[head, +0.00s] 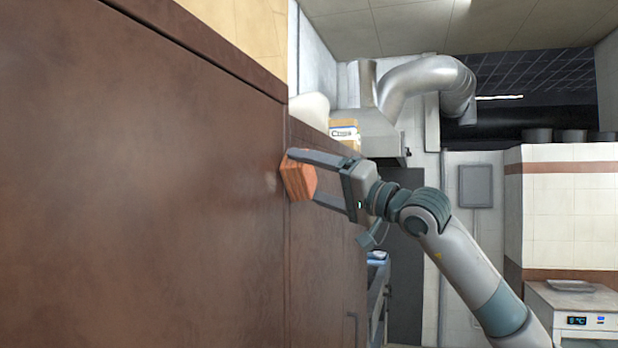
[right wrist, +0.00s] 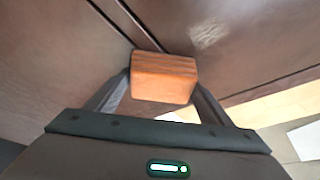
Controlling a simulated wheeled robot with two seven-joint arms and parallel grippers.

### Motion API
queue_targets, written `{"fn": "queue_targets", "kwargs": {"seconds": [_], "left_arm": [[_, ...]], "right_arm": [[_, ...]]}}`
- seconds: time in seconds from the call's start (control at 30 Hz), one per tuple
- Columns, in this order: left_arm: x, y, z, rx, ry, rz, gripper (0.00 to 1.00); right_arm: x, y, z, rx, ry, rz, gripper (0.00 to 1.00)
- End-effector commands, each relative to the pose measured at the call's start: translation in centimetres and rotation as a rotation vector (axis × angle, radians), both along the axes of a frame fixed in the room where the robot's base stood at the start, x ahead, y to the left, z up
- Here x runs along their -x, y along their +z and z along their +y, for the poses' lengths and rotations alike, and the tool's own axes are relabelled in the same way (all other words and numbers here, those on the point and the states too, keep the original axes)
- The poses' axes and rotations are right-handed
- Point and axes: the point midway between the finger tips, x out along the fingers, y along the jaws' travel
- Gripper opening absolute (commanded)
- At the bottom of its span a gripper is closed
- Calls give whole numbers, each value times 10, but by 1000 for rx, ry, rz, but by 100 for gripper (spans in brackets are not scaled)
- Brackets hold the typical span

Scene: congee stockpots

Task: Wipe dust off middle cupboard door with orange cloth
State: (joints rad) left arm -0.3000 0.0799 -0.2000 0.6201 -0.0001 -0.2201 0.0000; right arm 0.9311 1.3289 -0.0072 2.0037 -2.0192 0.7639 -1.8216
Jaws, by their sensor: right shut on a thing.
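The orange cloth (head: 299,178) is a block-like folded piece between the fingers of my right gripper (head: 318,180). The gripper is shut on it and holds it up at the brown cupboard doors, close to the seam between two of them. In the right wrist view the cloth (right wrist: 163,78) sits between the fingertips, at or very near the door face; I cannot tell if it touches. A pale dusty patch (right wrist: 208,33) shows on a door (right wrist: 250,60) beyond the cloth, to the upper right. The large door (head: 140,190) fills the left of the head view. My left gripper is not in view.
A labelled carton (head: 344,133) stands on top of the cupboards. A steel duct (head: 430,80) runs behind it. A white-tiled block (head: 568,210) and a counter unit with a display (head: 580,310) stand at the right. A door handle (head: 352,328) shows low down.

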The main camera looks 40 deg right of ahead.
Motion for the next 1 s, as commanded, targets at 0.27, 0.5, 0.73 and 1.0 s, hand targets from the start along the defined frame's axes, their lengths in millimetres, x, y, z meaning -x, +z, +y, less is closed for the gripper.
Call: {"fn": "queue_targets", "kwargs": {"seconds": [0.27, 0.5, 0.73, 1.0], "left_arm": [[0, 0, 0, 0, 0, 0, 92], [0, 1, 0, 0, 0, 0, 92], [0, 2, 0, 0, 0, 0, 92], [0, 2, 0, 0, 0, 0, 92]], "right_arm": [[-4, -1, -7, -1, -1, 2, 56], [-11, 0, -23, -1, -1, 3, 56], [-15, 0, -33, -1, 0, 1, 56], [-15, 0, -33, 0, -1, 1, 56]]}}
